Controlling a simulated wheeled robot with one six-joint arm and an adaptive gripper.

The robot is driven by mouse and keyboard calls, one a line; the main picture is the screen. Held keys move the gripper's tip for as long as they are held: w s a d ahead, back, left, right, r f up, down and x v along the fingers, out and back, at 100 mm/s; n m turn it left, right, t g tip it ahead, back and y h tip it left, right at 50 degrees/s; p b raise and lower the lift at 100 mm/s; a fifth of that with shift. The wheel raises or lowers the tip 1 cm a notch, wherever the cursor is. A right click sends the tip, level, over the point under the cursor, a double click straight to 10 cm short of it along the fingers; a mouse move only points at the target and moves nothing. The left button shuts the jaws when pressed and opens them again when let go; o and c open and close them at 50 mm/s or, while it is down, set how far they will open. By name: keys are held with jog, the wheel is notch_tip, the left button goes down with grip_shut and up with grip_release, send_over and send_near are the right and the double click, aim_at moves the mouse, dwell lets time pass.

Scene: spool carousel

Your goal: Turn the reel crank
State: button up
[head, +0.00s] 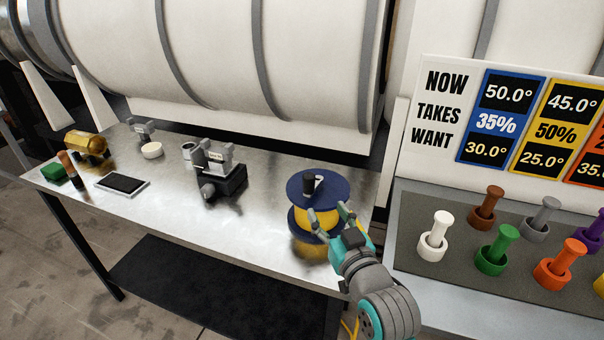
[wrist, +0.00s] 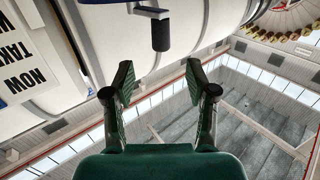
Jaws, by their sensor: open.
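The reel (head: 298,196) stands near the right end of the metal table, with dark blue flanges and a yellow winding between them. Its crank handle (head: 310,182) is a short black upright peg on the top flange. My gripper (head: 328,212) is in front of the reel at its near right side, with its fingers apart and empty. In the wrist view, which is upside down, the black crank handle (wrist: 160,34) shows at the top, beyond and between the open fingers (wrist: 160,76). A gap shows between the fingertips and the handle. The gripper partly hides the reel's lower right side.
A dark clamp-like device (head: 220,180) stands left of the reel, with a tablet (head: 122,184) farther left. Colored pegs in cups, such as the white one (head: 434,236), stand on the right-hand bench below a sign (head: 446,110). A large white cylinder (head: 230,50) runs behind the table.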

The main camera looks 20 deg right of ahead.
aim_at(311, 183)
jog(key=w, duration=0.8)
jog(key=w+r, duration=0.1)
jog(key=w, duration=0.2)
jog(key=shift+w+a, duration=0.35)
jog(key=shift+w, duration=0.05)
grip_shut()
